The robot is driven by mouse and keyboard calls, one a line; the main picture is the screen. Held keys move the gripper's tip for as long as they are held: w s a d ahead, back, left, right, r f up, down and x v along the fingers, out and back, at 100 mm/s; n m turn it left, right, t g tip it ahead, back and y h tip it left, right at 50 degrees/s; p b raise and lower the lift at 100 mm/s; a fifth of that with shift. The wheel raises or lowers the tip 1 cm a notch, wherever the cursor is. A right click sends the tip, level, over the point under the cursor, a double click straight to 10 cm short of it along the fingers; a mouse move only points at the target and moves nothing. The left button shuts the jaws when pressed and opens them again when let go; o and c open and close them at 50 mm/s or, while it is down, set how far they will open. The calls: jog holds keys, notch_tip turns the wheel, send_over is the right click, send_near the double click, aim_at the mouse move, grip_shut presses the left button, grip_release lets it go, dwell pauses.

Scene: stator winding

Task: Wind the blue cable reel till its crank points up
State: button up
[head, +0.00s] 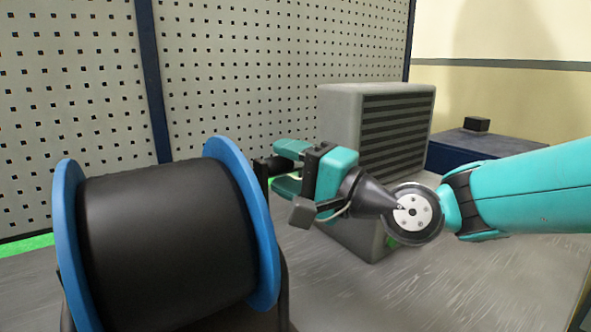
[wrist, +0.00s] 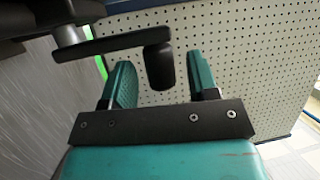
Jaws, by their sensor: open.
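The blue cable reel (head: 248,205) stands at the left in the head view, with blue flanges and a thick black winding (head: 165,240) between them. Its black crank (head: 262,170) shows in part beside the right flange. In the wrist view the crank arm (wrist: 110,44) runs from a metal shaft at the left to a black handle (wrist: 160,68) at the right. My gripper (head: 273,167) is open, with teal fingers. In the wrist view the handle appears between the two fingers, with gaps on both sides. Whether the handle is fully inside the jaws is unclear.
A grey vented box (head: 340,120) stands behind my gripper. A perforated panel wall (head: 240,70) runs behind the reel. A dark blue box (head: 490,145) with a small black block is at the back right. The grey surface at front right is clear.

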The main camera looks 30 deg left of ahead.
jog(key=d+f+b, duration=0.2)
jog(key=d+b, duration=0.3)
jog(key=d, duration=1.2)
jog(key=shift+s+d+f, duration=0.15)
jog(key=shift+s+f, duration=0.05)
jog(key=shift+f, duration=0.05)
jog(key=s+d+f+n+h, duration=0.2)
jog(key=s+d+f+h, duration=0.25)
jog(key=d, duration=0.35)
jog(key=s+d+f+n+h, duration=0.2)
jog(key=s+d+f+h, duration=0.25)
jog(key=d+h, duration=0.2)
jog(key=s+d+f+n+h, duration=0.2)
jog(key=s+d+f+h, duration=0.25)
jog(key=d, duration=0.45)
notch_tip(320, 180, up, 17)
jog(key=p, duration=1.7)
jog(key=shift+a+r, duration=0.2)
jog(key=shift+a, duration=0.25)
